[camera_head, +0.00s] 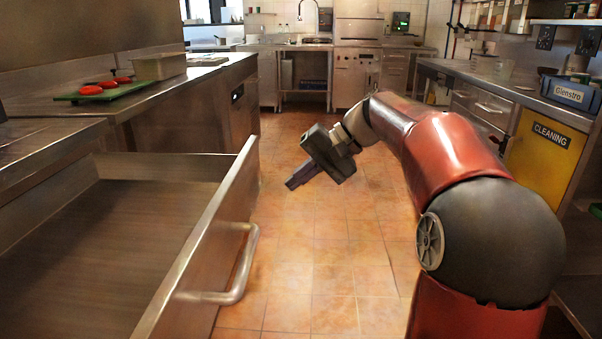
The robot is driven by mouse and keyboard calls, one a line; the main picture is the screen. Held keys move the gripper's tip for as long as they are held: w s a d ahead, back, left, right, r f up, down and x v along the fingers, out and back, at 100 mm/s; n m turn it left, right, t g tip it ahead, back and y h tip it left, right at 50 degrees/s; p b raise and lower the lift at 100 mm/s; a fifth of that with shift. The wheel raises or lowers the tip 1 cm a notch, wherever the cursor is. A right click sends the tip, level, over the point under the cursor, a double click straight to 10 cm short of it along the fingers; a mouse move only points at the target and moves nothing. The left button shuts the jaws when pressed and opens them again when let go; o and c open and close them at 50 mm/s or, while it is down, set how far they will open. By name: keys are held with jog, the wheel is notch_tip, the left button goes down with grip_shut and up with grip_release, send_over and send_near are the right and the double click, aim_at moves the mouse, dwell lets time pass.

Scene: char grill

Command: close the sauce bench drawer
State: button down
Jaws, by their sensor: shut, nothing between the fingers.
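The open steel drawer (196,235) sticks out from the bench (40,150) on the left, into the aisle. Its inside looks empty. A curved bar handle (244,268) is on its front panel, facing the aisle. My gripper (292,185) is shut and empty. It hangs over the aisle, to the right of the drawer's far end and farther away than the handle, apart from both in the picture. My red and black arm reaches in from the right.
A green board (72,97) with red items and a metal container (158,66) sit on the left counter. A yellow cabinet marked CLEANING (540,152) and a blue box (570,93) are at right. The tiled aisle floor (318,275) is clear.

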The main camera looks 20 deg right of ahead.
jog(key=w+a+f, duration=0.1)
jog(key=a, duration=0.1)
jog(key=a+f, duration=0.1)
jog(key=a, duration=0.1)
jog(key=w+a+f, duration=0.1)
jog(key=a+f, duration=0.1)
jog(key=a, duration=0.1)
jog(key=shift+w+a, duration=0.1)
jog(key=shift+w, duration=0.2)
jog(key=shift+w+a+f, duration=0.1)
jog(key=shift+w+a, duration=0.05)
jog(key=shift+a, duration=0.2)
jog(key=shift+a, duration=0.1)
